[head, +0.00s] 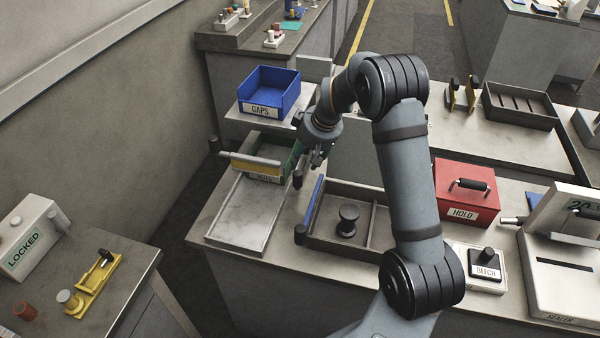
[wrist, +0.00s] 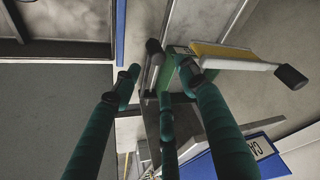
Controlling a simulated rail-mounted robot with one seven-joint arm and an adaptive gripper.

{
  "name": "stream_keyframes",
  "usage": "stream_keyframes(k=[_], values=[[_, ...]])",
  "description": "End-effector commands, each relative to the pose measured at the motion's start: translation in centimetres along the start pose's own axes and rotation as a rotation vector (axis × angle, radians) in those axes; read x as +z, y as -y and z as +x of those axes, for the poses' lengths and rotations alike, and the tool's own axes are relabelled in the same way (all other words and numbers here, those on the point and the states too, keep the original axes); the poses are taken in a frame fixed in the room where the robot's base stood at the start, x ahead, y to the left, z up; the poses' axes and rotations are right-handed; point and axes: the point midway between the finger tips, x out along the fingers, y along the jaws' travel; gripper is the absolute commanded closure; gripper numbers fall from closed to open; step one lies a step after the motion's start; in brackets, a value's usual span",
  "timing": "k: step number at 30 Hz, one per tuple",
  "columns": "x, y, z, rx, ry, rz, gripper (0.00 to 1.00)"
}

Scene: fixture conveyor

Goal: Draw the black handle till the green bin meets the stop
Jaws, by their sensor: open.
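The green bin (head: 292,158) sits at the far end of a pale tray (head: 240,212) on the bench, left of my arm in the head view. A yellow and pale bar (head: 250,159) with a dark end crosses its near side. A small black upright piece (head: 298,179), possibly the handle, stands at the bin's right. My gripper (head: 316,157) is open and empty, just right of the bin. In the wrist view its fingers (wrist: 155,88) are spread in front of the green bin (wrist: 172,70), and a black piece (wrist: 153,46) lies beyond them. I cannot tell which part is the stop.
The blue CAPS bin (head: 268,90) stands behind the green one. A divided tray (head: 378,252) with a black spool (head: 347,221) and a blue strip (head: 315,200) lie to the right. A red HOLD box (head: 465,190) is farther right. The pale tray's near part is clear.

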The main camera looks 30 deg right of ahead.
Motion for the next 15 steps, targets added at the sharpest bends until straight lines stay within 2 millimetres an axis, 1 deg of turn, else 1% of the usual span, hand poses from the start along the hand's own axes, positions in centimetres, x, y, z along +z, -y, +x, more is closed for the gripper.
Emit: stream_keyframes(k=[9,12,15], values=[[0.1,-0.1,5.4,0.000,0.004,0.002,0.57],[0.1,-0.1,6.9,0.001,0.003,0.003,0.57],[0.0,-0.2,8.0,0.002,0.001,0.003,0.57]])
